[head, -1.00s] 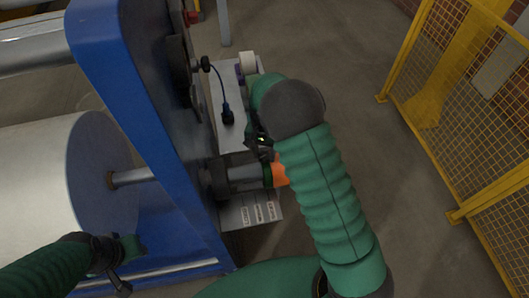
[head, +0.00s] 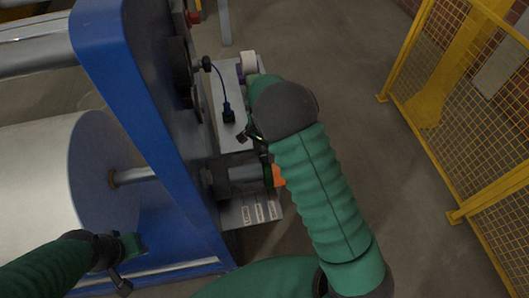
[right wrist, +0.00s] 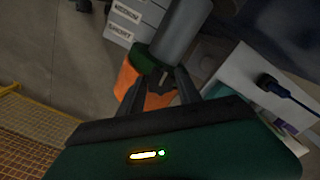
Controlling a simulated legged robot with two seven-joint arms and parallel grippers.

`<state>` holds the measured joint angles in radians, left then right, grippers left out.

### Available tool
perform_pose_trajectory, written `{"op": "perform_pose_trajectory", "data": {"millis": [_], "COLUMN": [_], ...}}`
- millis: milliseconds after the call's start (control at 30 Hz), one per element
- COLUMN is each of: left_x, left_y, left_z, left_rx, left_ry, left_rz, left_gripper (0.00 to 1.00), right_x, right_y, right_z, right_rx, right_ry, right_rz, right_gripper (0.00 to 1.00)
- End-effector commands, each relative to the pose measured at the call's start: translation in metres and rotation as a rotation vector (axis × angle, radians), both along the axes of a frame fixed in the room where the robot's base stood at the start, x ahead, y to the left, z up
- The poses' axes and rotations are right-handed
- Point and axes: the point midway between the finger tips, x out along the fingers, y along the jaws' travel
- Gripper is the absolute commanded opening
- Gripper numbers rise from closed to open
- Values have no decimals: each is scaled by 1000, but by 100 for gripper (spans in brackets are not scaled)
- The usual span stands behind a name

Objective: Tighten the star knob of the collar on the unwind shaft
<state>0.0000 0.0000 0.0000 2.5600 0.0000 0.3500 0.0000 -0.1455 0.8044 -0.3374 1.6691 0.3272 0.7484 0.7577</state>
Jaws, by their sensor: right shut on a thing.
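The unwind shaft (head: 244,174) sticks out to the right of the blue frame as a grey cylinder. A collar with a dark green band (right wrist: 146,58) and an orange part (right wrist: 128,76) sits at its end; its orange part also shows in the head view (head: 279,175). My right gripper (right wrist: 161,84) is at the collar, its two dark fingers shut on a small grey piece, seemingly the star knob (right wrist: 163,78), mostly hidden between them. In the head view my right arm partly covers that spot. My left gripper (head: 122,280) is at the lower left, away from the collar; its jaws are unclear.
The blue frame (head: 140,120) and white film roll (head: 50,170) stand left. A yellow mesh fence (head: 460,130) stands right, beyond clear floor.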

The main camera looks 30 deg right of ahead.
Motion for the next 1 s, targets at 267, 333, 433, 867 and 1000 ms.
{"op": "perform_pose_trajectory", "data": {"millis": [267,333,433,867,1000], "left_x": [0,0,0,0,0], "left_y": [0,0,0,0,0], "left_z": [0,0,0,-21,-31], "left_rx": [0,0,0,0,0], "left_ry": [0,0,0,0,0], "left_rz": [0,0,0,0,0], "left_gripper": [36,36,36,36,36], "right_x": [2,2,1,3,6], "right_y": [-1,-1,0,1,1], "right_z": [1,1,1,55,97], "right_rx": [-2,-2,-1,0,0], "right_ry": [-7,-5,-4,-9,-9], "right_rz": [1,1,2,3,2], "right_gripper": [63,63,63,63,63]}}
